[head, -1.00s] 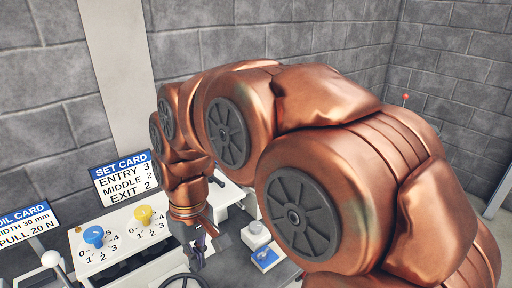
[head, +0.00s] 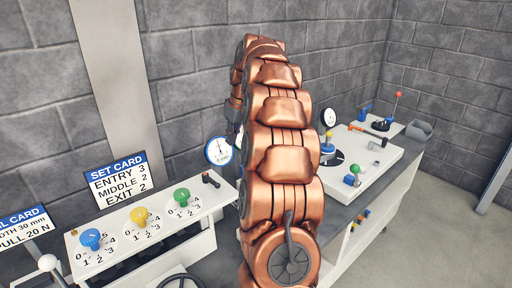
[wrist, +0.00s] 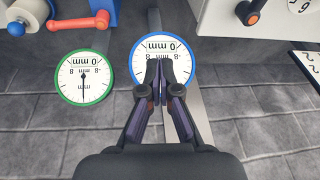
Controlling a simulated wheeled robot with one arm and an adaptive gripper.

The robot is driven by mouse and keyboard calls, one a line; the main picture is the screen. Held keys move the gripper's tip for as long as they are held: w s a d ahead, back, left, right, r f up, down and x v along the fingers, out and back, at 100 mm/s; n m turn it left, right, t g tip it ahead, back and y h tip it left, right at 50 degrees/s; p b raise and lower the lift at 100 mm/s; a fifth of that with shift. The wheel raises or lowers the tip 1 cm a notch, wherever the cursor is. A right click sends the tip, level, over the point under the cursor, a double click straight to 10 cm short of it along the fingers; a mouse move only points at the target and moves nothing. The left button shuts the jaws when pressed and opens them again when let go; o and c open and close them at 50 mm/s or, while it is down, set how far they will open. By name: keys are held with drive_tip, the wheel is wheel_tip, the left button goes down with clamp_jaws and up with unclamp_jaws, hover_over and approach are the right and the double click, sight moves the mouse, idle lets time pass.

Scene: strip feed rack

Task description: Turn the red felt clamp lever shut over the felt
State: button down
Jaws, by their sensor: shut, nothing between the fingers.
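A red lever (wrist: 80,22) shows in the wrist view at the upper left, lying sideways with a round red end. It is mounted by blue blocks (wrist: 107,12) and a pale roll (wrist: 30,12) that may be the felt. How the lever sits on the felt cannot be told. In the head view my arm hides this area. My gripper (wrist: 158,68) is shut and empty, with its fingertips in front of the blue-rimmed dial (wrist: 142,47). It is apart from the red lever, which lies to its left in the wrist view.
A green-rimmed dial (wrist: 84,90) is left of the fingers. A black lever with an orange end (wrist: 253,18) is at the upper right. In the head view, a white panel (head: 122,247) carries blue, yellow and green knobs. A red-ball stick (head: 398,95) stands at the far right.

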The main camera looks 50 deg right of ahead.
drive_tip(key=s+d+f+h, duration=0.1)
drive_tip(key=d, duration=1.2)
drive_tip(key=p+x, duration=0.3)
drive_tip(key=x, duration=0.7)
drive_tip(key=shift+w+d+m+t, duration=0.15)
drive_tip(key=shift+m+t, duration=0.15)
drive_tip(key=shift+t, duration=0.1)
